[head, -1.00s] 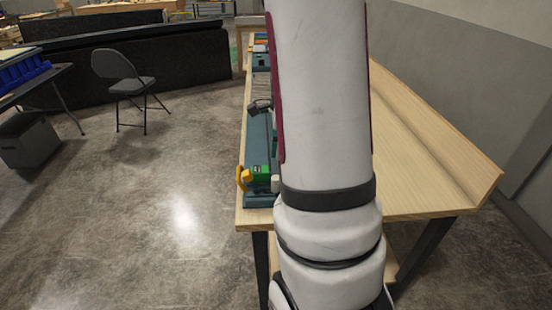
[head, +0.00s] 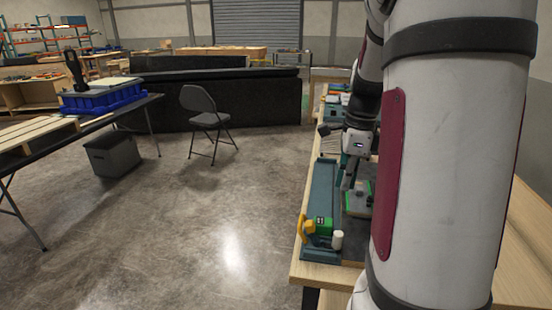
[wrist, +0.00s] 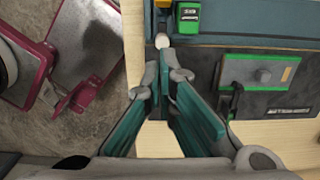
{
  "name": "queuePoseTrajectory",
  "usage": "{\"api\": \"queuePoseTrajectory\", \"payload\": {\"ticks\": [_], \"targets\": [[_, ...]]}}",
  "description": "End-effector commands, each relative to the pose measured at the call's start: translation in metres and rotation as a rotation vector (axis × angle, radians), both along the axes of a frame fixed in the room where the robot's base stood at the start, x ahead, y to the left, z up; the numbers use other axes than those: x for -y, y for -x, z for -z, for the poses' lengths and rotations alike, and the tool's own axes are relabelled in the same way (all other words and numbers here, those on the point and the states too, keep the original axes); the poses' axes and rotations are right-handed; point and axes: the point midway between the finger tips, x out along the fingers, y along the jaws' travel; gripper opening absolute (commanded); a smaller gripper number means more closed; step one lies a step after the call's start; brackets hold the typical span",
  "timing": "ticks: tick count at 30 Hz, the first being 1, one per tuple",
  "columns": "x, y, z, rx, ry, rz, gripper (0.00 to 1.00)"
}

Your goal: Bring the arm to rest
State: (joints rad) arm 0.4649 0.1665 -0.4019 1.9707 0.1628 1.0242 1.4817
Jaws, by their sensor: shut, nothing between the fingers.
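My gripper (head: 351,178) is at the near part of the bench, above and beside the teal console strip (head: 320,190). In the wrist view its teal-padded fingers (wrist: 170,62) converge at the tips and are shut with nothing between them. The tips lie just below a white cylinder (wrist: 162,41) and left of a green-edged grey plate (wrist: 262,72); I cannot tell their height above the bench. My large white arm link covers much of the right side of the head view and hides part of the bench.
A green block (head: 319,226), a yellow handle (head: 304,229) and a white cylinder (head: 337,239) are at the console's near end. A folding chair (head: 207,118) and a grey bin (head: 113,154) stand on the left. The floor (head: 200,230) between is clear.

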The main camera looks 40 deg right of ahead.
Motion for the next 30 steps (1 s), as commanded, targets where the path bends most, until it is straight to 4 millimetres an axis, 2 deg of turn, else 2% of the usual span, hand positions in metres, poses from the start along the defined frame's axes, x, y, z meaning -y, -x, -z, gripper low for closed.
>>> {"api": "queuePoseTrajectory", "payload": {"ticks": [7,10,14,19,24,27,30], "targets": [[0.0,0.0,0.0,0.0,0.0,0.0,0.0],[-0.019,-0.005,-0.01,0.028,0.011,-0.114,0.0],[-0.067,-0.011,-0.032,0.094,0.05,-0.419,0.0],[-0.142,-0.005,-0.059,0.182,0.146,-0.932,0.0],[-0.207,0.017,-0.076,0.243,0.283,-1.439,0.0],[-0.239,0.034,-0.08,0.263,0.379,-1.728,0.0],[-0.263,0.052,-0.081,0.266,0.48,-1.98,0.0]]}}
